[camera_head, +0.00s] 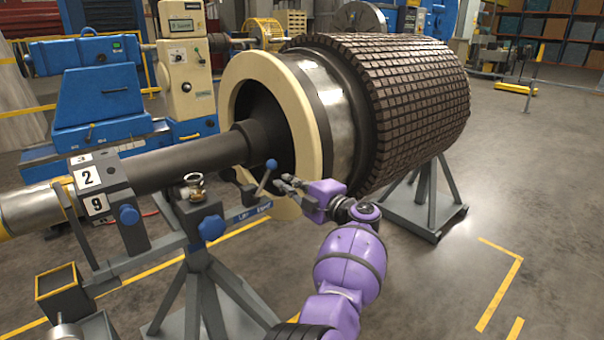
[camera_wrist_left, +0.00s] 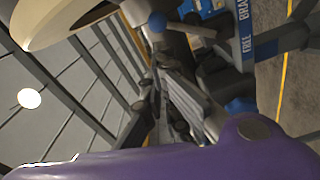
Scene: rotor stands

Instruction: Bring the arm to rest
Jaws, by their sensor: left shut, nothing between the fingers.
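My left arm (camera_head: 350,262), purple, reaches up from the bottom middle of the head view. Its gripper (camera_head: 284,188) is shut and empty. It is beside a lever with a blue ball end (camera_head: 271,164) on the front rotor stand, close in the picture; I cannot tell whether they touch. The large rotor (camera_head: 415,95) lies level on its stands, with a cream ring (camera_head: 312,125) behind the gripper. In the left wrist view a purple arm part fills the bottom, and the stand's lettered bar (camera_wrist_left: 244,40) shows at the upper right. My right gripper is not in view.
The front stand (camera_head: 205,275) carries the shaft (camera_head: 185,155), blue knobs (camera_head: 211,228) and a small brass fitting (camera_head: 194,188). An open-topped box (camera_head: 62,292) is at the lower left. A blue machine (camera_head: 100,95) stands behind.

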